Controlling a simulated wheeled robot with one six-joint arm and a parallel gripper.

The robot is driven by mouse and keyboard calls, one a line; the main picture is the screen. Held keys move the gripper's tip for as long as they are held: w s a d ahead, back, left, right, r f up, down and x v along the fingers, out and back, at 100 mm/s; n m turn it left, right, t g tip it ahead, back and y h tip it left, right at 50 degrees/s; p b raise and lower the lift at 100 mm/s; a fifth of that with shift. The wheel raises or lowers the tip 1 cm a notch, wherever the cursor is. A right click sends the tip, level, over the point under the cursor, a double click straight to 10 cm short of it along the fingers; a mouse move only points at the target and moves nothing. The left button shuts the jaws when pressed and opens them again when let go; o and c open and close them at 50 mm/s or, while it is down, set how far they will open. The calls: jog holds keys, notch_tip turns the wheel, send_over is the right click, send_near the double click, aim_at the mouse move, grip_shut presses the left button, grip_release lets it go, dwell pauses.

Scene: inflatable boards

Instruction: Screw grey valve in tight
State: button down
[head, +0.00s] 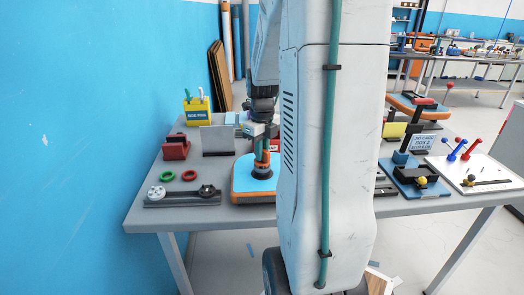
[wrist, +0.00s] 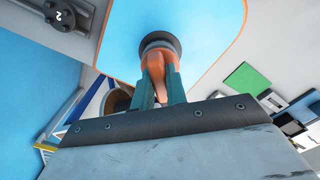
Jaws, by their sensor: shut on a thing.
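My gripper (wrist: 160,90) points down at the blue board with an orange edge (head: 240,184), which lies on the near part of the table. Its teal fingers are shut on an upright orange tool (wrist: 158,66). The tool's far end meets a dark grey round valve (wrist: 160,41) on the board's blue face (wrist: 122,40). In the head view, the valve (head: 262,172) shows as a dark ring beneath my gripper (head: 262,155). The tool hides the valve's middle, so I cannot tell how deep it sits.
A dark fixture (head: 182,195) with round knobs, a red ring (head: 189,175) and a green ring (head: 167,176) lie left of the board. A red block (head: 176,147) and a yellow holder (head: 197,110) stand behind. My arm hides the table's middle. Blue clamp stand (head: 412,175) at right.

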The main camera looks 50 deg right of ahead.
jog(key=shift+m, duration=0.5)
jog(key=m, duration=0.3)
jog(key=shift+m, duration=0.3)
jog(key=c, duration=1.3)
grip_release()
jog(key=shift+c, duration=0.2)
jog(key=shift+r, duration=0.1)
jog(key=shift+r, duration=2.45)
